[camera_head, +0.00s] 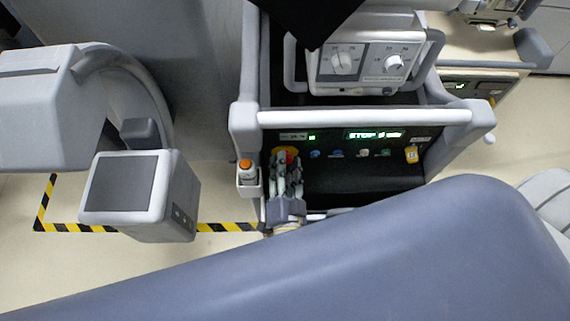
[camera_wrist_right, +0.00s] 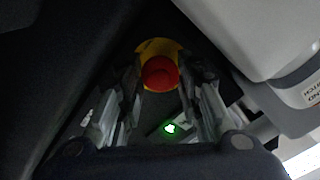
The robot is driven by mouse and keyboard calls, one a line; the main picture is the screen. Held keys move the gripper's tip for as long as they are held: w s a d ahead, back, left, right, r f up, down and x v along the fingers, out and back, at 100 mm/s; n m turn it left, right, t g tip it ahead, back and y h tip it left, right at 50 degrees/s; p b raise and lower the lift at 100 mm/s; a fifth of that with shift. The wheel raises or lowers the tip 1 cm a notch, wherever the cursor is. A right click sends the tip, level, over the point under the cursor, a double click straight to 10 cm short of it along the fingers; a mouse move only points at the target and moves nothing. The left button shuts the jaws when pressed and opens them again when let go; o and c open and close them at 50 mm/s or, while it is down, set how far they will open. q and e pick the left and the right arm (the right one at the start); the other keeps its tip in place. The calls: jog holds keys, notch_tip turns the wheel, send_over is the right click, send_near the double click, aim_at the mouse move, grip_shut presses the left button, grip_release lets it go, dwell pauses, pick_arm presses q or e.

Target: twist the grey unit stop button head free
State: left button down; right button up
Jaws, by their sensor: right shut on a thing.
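The grey unit (camera_head: 365,118) stands at centre with a dark front panel. Its stop button (camera_head: 291,152) has a red head on a yellow surround, at the left of the panel. It also shows in the right wrist view (camera_wrist_right: 160,73), between my fingers. My right gripper (camera_head: 287,165) comes from below and is shut on the button head; it covers part of the button in the head view. How far the head is turned cannot be told. My left gripper is not in view.
A row of small knobs (camera_head: 362,153) and a green "STOP" display (camera_head: 374,134) sit right of the button. A grey rail (camera_head: 365,118) crosses above the panel. An orange-topped holder (camera_head: 246,175) is close on the left. A grey screen unit (camera_head: 130,185) stands further left.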

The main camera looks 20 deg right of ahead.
jog(key=shift+m, duration=0.4)
jog(key=shift+w+m, duration=0.1)
jog(key=shift+m, duration=0.2)
jog(key=m+b, duration=0.1)
jog(key=m, duration=0.2)
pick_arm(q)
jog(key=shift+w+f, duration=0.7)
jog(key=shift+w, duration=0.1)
pick_arm(e)
jog(key=shift+m, duration=1)
pick_arm(q)
jog(key=shift+b, duration=0.3)
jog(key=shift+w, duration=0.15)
pick_arm(e)
jog(key=o, duration=1.1)
jog(key=shift+c, duration=0.2)
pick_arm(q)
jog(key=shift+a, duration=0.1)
